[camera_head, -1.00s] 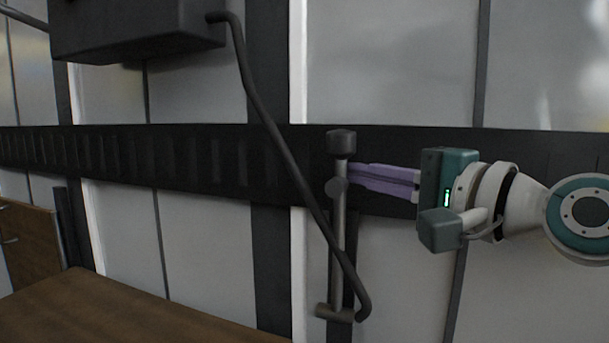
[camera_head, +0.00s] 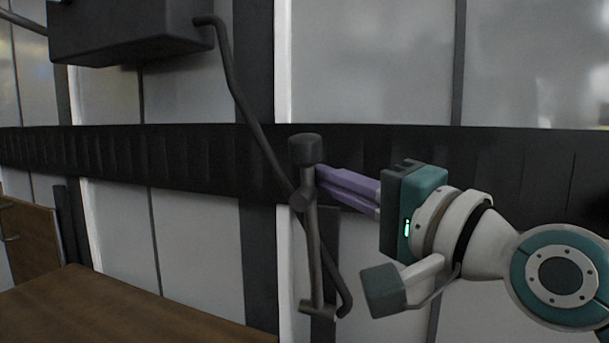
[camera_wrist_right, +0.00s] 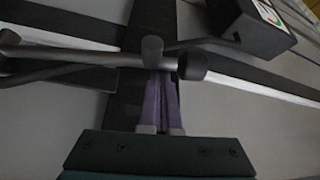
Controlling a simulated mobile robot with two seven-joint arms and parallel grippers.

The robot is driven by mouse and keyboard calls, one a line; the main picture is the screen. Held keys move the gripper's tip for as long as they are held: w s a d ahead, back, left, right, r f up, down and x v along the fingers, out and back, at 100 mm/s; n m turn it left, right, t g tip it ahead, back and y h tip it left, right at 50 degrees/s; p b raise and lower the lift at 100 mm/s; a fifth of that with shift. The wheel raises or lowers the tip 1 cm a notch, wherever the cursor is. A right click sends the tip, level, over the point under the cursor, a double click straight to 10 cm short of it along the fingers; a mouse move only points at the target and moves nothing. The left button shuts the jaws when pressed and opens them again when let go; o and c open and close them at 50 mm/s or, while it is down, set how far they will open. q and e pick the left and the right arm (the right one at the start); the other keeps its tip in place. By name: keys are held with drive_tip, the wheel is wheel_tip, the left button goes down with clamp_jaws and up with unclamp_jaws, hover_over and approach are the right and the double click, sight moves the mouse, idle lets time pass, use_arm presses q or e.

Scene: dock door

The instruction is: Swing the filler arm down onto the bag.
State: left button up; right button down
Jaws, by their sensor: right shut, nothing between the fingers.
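The filler arm (camera_head: 311,225) is a slim grey bar with a dark knob at its top and a short crosspiece at its foot. It stands nearly upright, its top leaning slightly left. My right gripper (camera_head: 322,180) has purple fingers, is shut with nothing between them, and has its tips at the bar just below the knob. In the right wrist view the shut fingertips (camera_wrist_right: 160,74) lie against or right beside the bar (camera_wrist_right: 80,58); exact contact is hard to tell. I see no bag I can identify. My left gripper is not in view.
A dark box (camera_head: 130,30) hangs at upper left, and a dark bent hose or rod (camera_head: 247,105) runs from it down behind the bar. A brown wooden surface (camera_head: 120,310) lies at lower left. A dark ribbed rail (camera_head: 120,158) crosses the wall panels.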

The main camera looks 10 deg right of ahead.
sight(310, 196)
drive_tip(key=s, duration=0.1)
drive_tip(key=s+a+f+n+b, duration=0.1)
drive_tip(key=s+n, duration=0.1)
drive_tip(key=shift+a+f+y, duration=0.35)
drive_tip(key=shift+y, duration=0.05)
use_arm(q)
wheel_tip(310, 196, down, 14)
drive_tip(key=b, duration=1.2)
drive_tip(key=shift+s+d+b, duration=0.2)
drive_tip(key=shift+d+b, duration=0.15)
use_arm(e)
drive_tip(key=s+a+f+n+y, duration=0.5)
drive_tip(key=s+a+f+n, duration=0.2)
drive_tip(key=f, duration=0.5)
drive_tip(key=shift+s+f+n+t+y, duration=0.2)
drive_tip(key=shift+s+n+t+y, duration=0.1)
drive_tip(key=shift+s+n, duration=1.2)
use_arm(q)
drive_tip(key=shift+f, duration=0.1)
use_arm(e)
drive_tip(key=shift+w, duration=0.15)
use_arm(q)
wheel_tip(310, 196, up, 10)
drive_tip(key=p, duration=0.9)
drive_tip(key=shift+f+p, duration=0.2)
drive_tip(key=shift+p, duration=0.1)
use_arm(e)
wheel_tip(310, 196, up, 20)
